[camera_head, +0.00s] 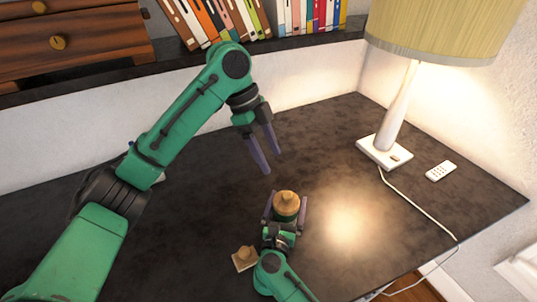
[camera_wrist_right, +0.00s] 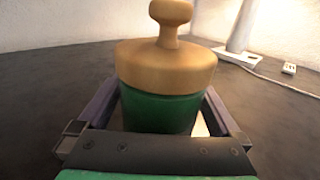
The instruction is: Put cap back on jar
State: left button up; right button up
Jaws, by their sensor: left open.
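The jar (camera_wrist_right: 160,110) is green and stands upright on the dark desk. The wooden cap (camera_wrist_right: 165,65), with a round knob, sits on top of it; the cap also shows in the head view (camera_head: 286,203). My right gripper (camera_head: 285,207) has one finger on each side of the jar, below the cap; whether both fingers touch the jar is unclear. My left gripper (camera_head: 272,162) is open and empty above the desk, behind the jar, its fingers pointing down.
A small wooden block with a knob (camera_head: 244,258) lies left of my right gripper. A lamp (camera_head: 397,110) and a white remote (camera_head: 441,171) stand at the right, with a cord (camera_head: 420,208) crossing the desk. Books (camera_head: 215,20) and a drawer unit (camera_head: 70,40) are behind.

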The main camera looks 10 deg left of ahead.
jog(key=s+b, duration=0.1)
jog(key=s, duration=0.3)
jog(key=s+a+b, duration=0.1)
jog(key=s, duration=0.4)
jog(key=s+a+b, duration=0.1)
jog(key=s, duration=0.3)
jog(key=shift+s+a+f, duration=0.1)
jog(key=shift+s+f, duration=0.1)
jog(key=shift+s, duration=0.05)
jog(key=shift+s+r, duration=0.15)
jog(key=shift+s, duration=0.25)
